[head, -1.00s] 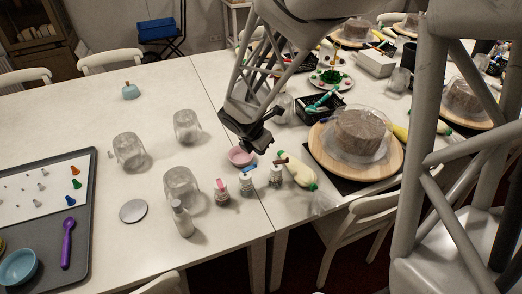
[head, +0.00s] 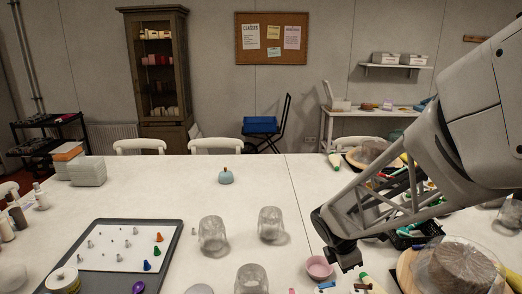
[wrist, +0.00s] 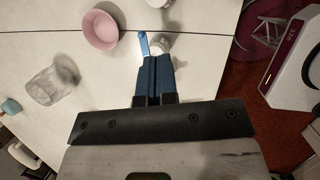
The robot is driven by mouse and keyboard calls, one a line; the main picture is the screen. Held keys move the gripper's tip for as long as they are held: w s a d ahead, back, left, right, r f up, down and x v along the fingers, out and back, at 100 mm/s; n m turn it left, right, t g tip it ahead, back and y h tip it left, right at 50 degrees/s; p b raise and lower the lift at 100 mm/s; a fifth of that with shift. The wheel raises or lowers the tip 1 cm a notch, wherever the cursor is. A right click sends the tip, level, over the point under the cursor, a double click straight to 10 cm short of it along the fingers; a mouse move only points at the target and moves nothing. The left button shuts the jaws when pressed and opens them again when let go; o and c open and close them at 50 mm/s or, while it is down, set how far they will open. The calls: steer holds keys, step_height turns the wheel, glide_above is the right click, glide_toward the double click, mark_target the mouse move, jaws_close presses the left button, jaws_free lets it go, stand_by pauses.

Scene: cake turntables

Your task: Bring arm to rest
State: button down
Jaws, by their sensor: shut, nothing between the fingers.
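My gripper (head: 343,262) is low over the white table in the head view, just right of a small pink bowl (head: 318,267). In the wrist view its blue fingers (wrist: 155,62) are together with nothing held between them. The pink bowl (wrist: 100,28) lies ahead and to the left of the fingertips there, apart from them. A small white bottle (wrist: 160,43) with a blue piece beside it is just beyond the fingertips; I cannot tell whether they touch. My arm reaches in from the right in the head view.
Glass jars (head: 270,223) stand upside down left of my gripper. A grey tray (head: 105,283) with small piping tips is at the left. A wrapped cake (head: 455,268) stands at the right, near a black basket (head: 418,235). The table's far middle is mostly clear.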

steer(key=s+a+r+m+y, duration=0.1)
steer(key=s+a+r+m, duration=0.1)
steer(key=s+r+m, duration=0.4)
steer(key=s+a+r+m+y, duration=0.2)
steer(key=s+r+m, duration=0.5)
steer(key=s+m, duration=0.7)
steer(key=shift+a+r+t+y, duration=0.2)
steer(key=shift+a+t+y, duration=0.15)
steer(key=shift+a, duration=0.4)
steer(key=c, duration=1.3)
jaws_free()
steer(key=shift+o, duration=0.6)
steer(key=w+d+f+m+g, duration=0.1)
steer(key=w+d+f+m, duration=0.15)
steer(key=w, duration=0.25)
steer(key=w+d+f+m+g+y, duration=0.1)
steer(key=w+d, duration=0.2)
steer(key=w, duration=0.2)
steer(key=w+d+f+m+g, duration=0.1)
steer(key=w+d+f+m, duration=0.1)
steer(key=w, duration=0.3)
steer(key=w+d+f+m+g+y, duration=0.2)
steer(key=w+d+f+m, duration=0.3)
steer(key=w+d+f, duration=0.6)
step_height(320, 180, down, 3)
steer(key=shift+w+d+r+m, duration=0.2)
steer(key=shift+d+m, duration=0.15)
steer(key=shift+d, duration=0.55)
